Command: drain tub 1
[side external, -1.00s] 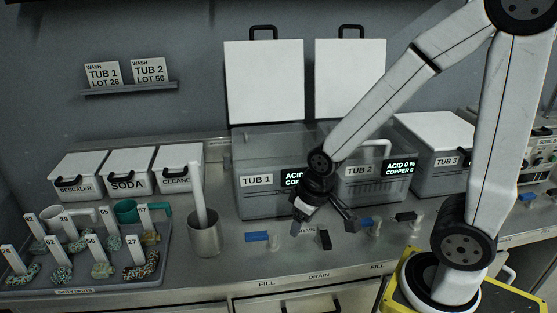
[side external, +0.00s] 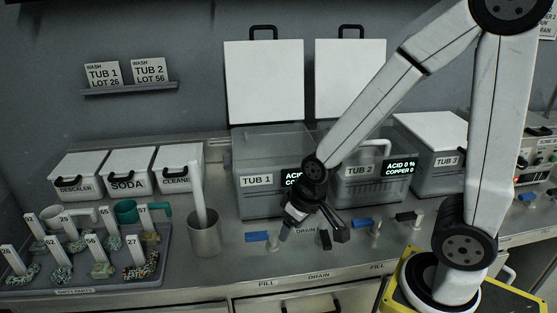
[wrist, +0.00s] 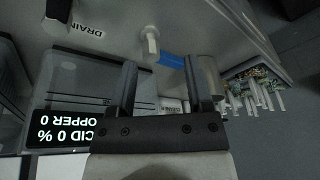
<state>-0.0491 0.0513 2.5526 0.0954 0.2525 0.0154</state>
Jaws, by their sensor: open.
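Tub 1 (side external: 262,203) is a clear-walled tub with its white lid (side external: 263,85) raised behind it. Its display is partly hidden by my arm in the side view; the wrist view shows a display (wrist: 70,128) reading acid 0 %, copper 0. In front of tub 1 are a blue fill handle (side external: 256,237) and a black drain handle (side external: 325,239). My gripper (side external: 312,234) is open and empty above the counter between these handles. In the wrist view, the fingers (wrist: 160,85) point toward the blue handle (wrist: 172,61); the black handle (wrist: 57,10) is off to the left.
Tub 2 (side external: 372,188) stands right of tub 1, with another blue handle (side external: 362,224) and black handle (side external: 406,216) in front. A metal cup (side external: 204,240) with a tall pale stick stands left of the handles. A tray of tagged parts (side external: 150,280) lies farther left.

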